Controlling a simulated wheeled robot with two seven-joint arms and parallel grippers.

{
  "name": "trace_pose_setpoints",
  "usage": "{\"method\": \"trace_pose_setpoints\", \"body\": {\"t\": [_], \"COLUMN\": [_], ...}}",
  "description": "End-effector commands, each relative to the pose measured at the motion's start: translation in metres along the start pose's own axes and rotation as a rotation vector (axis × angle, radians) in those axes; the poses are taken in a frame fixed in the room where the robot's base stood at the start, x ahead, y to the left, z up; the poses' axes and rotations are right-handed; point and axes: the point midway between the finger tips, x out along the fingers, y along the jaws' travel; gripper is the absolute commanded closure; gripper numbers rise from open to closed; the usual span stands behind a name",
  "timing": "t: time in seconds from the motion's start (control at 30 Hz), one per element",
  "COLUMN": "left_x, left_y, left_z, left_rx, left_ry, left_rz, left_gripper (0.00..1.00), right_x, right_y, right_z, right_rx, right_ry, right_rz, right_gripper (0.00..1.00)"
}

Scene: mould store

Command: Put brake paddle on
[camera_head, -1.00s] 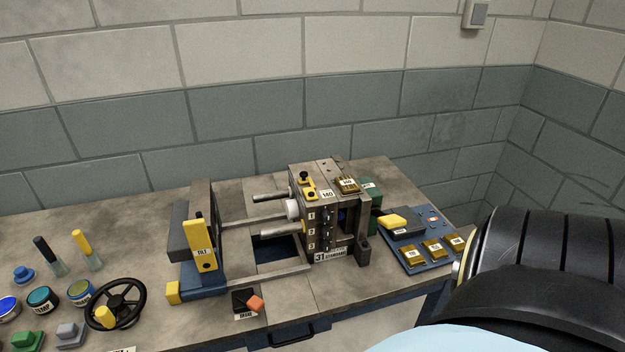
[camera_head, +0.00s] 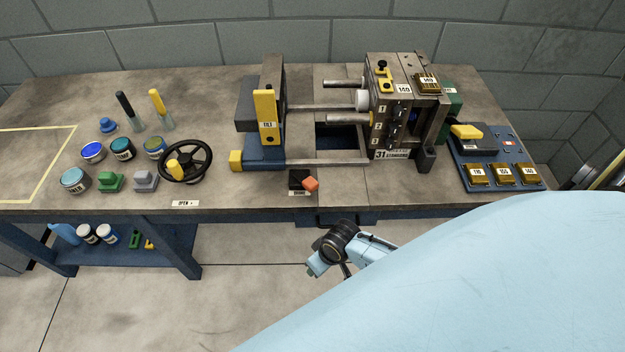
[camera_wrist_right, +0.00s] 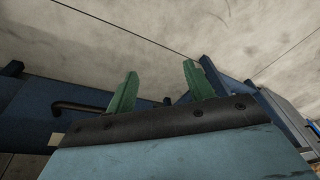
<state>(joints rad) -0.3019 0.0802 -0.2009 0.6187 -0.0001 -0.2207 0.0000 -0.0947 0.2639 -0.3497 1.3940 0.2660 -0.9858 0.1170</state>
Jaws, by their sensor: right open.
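The brake paddle (camera_head: 310,183) is a small orange-red lever on a black base (camera_head: 297,179) at the table's front edge. A label below it appears to read BRAKE. The paddle leans to the right of its base. My right gripper (camera_wrist_right: 158,88) shows two green fingers standing apart with nothing between them in the right wrist view. In the head view the right wrist (camera_head: 338,242) is below and in front of the table edge, lower than the paddle and apart from it. The fingers are mostly hidden there. My left gripper is not in view.
A mould machine with a yellow TILT lever (camera_head: 266,118) and numbered block (camera_head: 396,110) stands behind the paddle. A black handwheel (camera_head: 205,150) is left, a blue control panel (camera_head: 505,178) right. The table (camera_head: 250,198) has bare surface left of the paddle.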

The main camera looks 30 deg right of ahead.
Motion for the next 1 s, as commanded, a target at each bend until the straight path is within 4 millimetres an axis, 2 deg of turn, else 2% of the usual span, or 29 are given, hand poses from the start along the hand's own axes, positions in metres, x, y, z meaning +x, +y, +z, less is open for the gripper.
{"method": "trace_pose_setpoints", "body": {"t": [0.03,0.17,0.2,0.3,0.4,0.6,0.7,0.83,1.0], "left_x": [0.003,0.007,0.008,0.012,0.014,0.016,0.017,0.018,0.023], "left_y": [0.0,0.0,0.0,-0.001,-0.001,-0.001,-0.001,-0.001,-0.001], "left_z": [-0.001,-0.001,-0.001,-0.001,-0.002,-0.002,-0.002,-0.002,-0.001], "left_rx": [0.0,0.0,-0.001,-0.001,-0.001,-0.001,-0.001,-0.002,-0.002], "left_ry": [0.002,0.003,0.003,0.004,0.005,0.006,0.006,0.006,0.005], "left_rz": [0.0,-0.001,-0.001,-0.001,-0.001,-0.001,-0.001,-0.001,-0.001], "left_gripper": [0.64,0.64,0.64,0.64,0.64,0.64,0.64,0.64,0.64], "right_x": [-0.013,-0.06,-0.077,-0.119,-0.16,-0.214,-0.229,-0.232,-0.209], "right_y": [0.005,0.01,0.012,0.018,0.033,0.068,0.077,0.082,0.083], "right_z": [-0.032,-0.1,-0.117,-0.149,-0.171,-0.194,-0.197,-0.197,-0.192], "right_rx": [-0.008,-0.027,-0.036,-0.06,-0.063,-0.01,0.009,0.021,0.021], "right_ry": [0.015,0.003,-0.009,-0.053,-0.108,-0.194,-0.217,-0.23,-0.232], "right_rz": [-0.006,-0.032,-0.036,-0.033,-0.007,0.048,0.062,0.068,0.067], "right_gripper": [0.47,0.47,0.47,0.47,0.47,0.47,0.47,0.47,0.47]}}
